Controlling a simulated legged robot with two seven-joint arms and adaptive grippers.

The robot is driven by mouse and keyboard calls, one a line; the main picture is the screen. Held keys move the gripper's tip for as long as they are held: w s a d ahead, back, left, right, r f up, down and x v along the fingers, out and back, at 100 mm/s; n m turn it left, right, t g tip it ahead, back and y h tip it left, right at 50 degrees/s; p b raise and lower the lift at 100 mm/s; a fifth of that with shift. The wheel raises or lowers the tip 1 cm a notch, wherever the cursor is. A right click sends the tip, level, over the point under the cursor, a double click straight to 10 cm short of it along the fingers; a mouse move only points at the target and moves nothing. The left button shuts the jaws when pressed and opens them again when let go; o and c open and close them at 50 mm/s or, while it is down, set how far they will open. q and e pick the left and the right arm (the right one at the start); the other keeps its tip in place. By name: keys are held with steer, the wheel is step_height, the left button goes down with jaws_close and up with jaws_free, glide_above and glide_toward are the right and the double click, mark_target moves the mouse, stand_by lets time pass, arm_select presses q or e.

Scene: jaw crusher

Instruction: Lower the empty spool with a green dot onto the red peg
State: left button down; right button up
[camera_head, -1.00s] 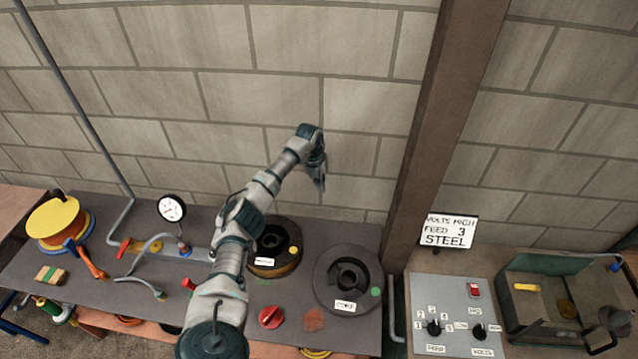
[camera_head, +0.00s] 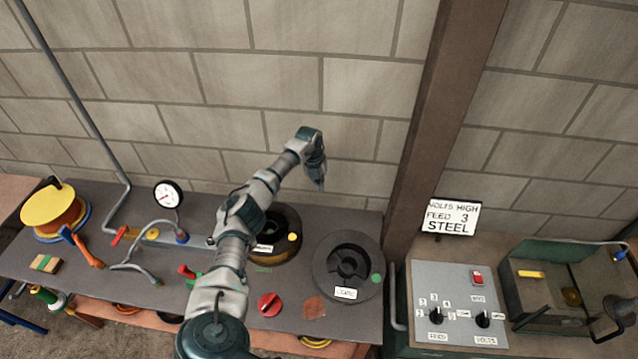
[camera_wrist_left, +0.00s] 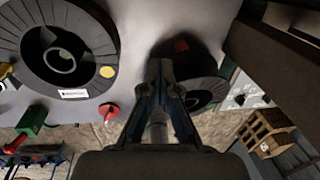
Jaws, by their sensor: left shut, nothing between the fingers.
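The black spool with a green dot (camera_head: 347,267) lies flat on the grey bench, at its right end. Its hub looks empty; the green dot is on its right rim. In the left wrist view it is partly hidden behind my fingers (camera_wrist_left: 205,95). My left gripper (camera_head: 320,186) is shut and empty, raised above and behind this spool, apart from it. In the left wrist view its fingertips (camera_wrist_left: 158,66) are together. A red peg-like piece (camera_head: 187,271) stands by a green base left of my arm; my arm partly covers that area. My right gripper is not in view.
A yellow-dot spool (camera_head: 280,240) sits left of the green-dot spool, partly behind my left arm. A red knob (camera_head: 270,304) is in front. A gauge (camera_head: 168,194) and a yellow-topped reel (camera_head: 55,207) stand left. A brown post (camera_head: 440,120) and control panel (camera_head: 458,305) are right.

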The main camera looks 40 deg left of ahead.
arm_select(q)
steer(key=shift+a+f+b, duration=0.1)
steer(key=shift+f+b, duration=1.3)
steer(key=shift+f, duration=1.35)
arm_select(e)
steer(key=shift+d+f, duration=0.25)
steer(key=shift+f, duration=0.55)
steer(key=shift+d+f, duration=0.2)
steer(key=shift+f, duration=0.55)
arm_select(q)
steer(key=c, duration=1.4)
jaws_free()
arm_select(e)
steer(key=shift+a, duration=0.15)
arm_select(q)
step_height(320, 180, up, 12)
steer(key=s+a, duration=0.1)
steer(key=shift+a+f, duration=0.15)
steer(key=shift+a, duration=0.15)
